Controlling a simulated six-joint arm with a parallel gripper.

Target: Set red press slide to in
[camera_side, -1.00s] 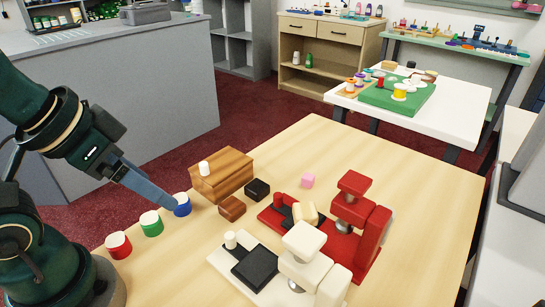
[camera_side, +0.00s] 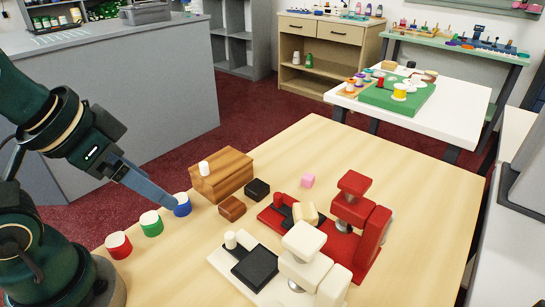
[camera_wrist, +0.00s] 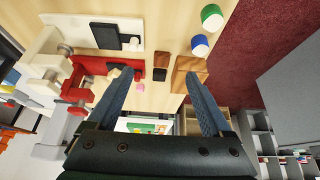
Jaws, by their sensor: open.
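The red press (camera_side: 370,235) stands on the table right of centre, with its head over the right part of its base. Its dark slide (camera_side: 285,213) lies on the left part of the base, out to the left of the head, with a red knob (camera_side: 278,200) at its left end. A cream block (camera_side: 306,212) is at the slide's right part, left of the head. The red press also shows in the wrist view (camera_wrist: 88,65), partly behind a finger. My gripper (camera_wrist: 159,77) is open and empty, well left of the press, above the table near the blue-sided pot.
A white press (camera_side: 228,268) with a black slide stands in front. Blue (camera_side: 183,206), green (camera_side: 152,225) and red (camera_side: 119,246) white-topped pots line the left edge. A wooden box (camera_side: 222,178), brown block (camera_side: 232,208), black block (camera_side: 257,190) and pink cube (camera_side: 308,180) stand behind. The table's far right is clear.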

